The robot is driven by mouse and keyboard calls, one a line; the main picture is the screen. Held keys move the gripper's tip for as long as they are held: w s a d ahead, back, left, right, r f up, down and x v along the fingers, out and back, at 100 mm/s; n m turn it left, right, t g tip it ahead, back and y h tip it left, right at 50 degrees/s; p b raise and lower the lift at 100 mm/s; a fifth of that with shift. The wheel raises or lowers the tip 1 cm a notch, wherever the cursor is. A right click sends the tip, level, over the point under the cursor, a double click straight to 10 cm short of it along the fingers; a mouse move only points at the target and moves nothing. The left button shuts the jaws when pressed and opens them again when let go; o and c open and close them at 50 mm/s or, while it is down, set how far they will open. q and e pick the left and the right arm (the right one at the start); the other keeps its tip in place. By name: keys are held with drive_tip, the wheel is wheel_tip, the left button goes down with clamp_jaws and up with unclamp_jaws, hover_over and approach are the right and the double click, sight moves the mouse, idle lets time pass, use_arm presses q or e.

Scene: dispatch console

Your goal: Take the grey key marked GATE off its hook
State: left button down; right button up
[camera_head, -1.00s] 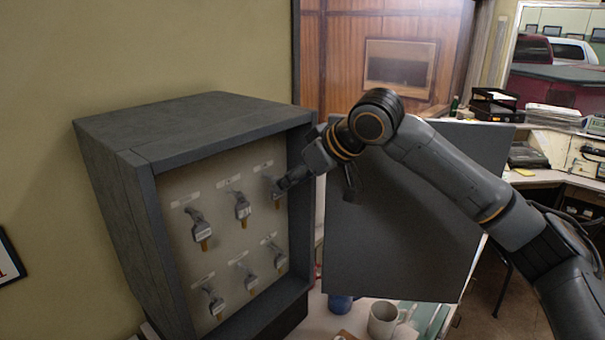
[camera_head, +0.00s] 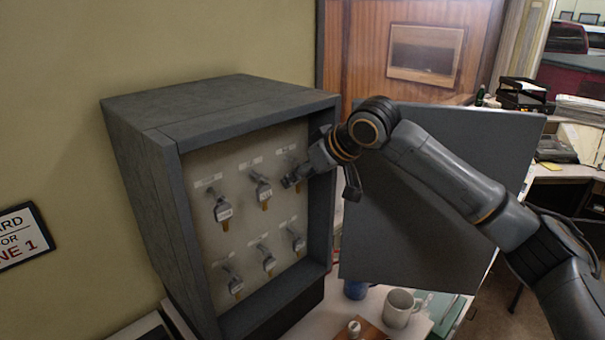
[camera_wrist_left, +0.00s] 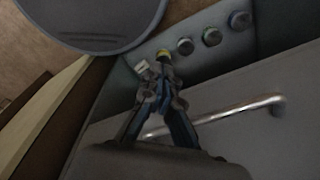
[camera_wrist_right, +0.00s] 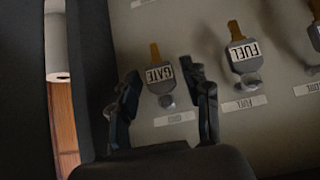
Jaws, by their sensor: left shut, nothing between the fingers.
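An open grey key cabinet (camera_head: 165,190) holds tagged keys on hooks. The grey GATE key (camera_wrist_right: 160,76) hangs on its hook under the GATE label, at the end of the upper row, and appears upside down in the right wrist view. In the head view it is mostly hidden behind my right gripper (camera_head: 288,183). That gripper is open in the right wrist view (camera_wrist_right: 163,78), with one finger on each side of the GATE tag and visible gaps. My left gripper (camera_wrist_left: 160,82) is shut and empty; it is out of the head view.
The FUEL key (camera_wrist_right: 242,55) hangs beside GATE, with several other keys around. The cabinet door (camera_head: 430,220) stands open at the right. A mug (camera_head: 399,308) is on the desk below. Round buttons (camera_wrist_left: 211,37) sit near my left gripper.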

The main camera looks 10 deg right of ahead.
sight(299, 187)
drive_tip(key=c, duration=0.7)
drive_tip(key=shift+c, duration=0.2)
drive_tip(key=shift+r, duration=0.2)
drive_tip(key=shift+s+d, duration=0.1)
drive_tip(key=shift+s, duration=0.1)
drive_tip(key=shift+s+d, duration=0.4)
drive_tip(key=shift+s, duration=0.2)
drive_tip(key=shift+s+d, duration=0.35)
drive_tip(key=shift+s, duration=0.2)
drive_tip(key=shift+s+d+r, duration=0.35)
drive_tip(key=shift+s+d, duration=0.1)
drive_tip(key=shift+s, duration=0.25)
drive_tip(key=shift+s+d+r, duration=0.3)
drive_tip(key=shift+s+d, duration=0.2)
drive_tip(key=shift+s, duration=0.2)
drive_tip(key=shift+s+d+r, duration=0.35)
drive_tip(key=shift+s+d, duration=0.1)
drive_tip(key=shift+s, duration=0.25)
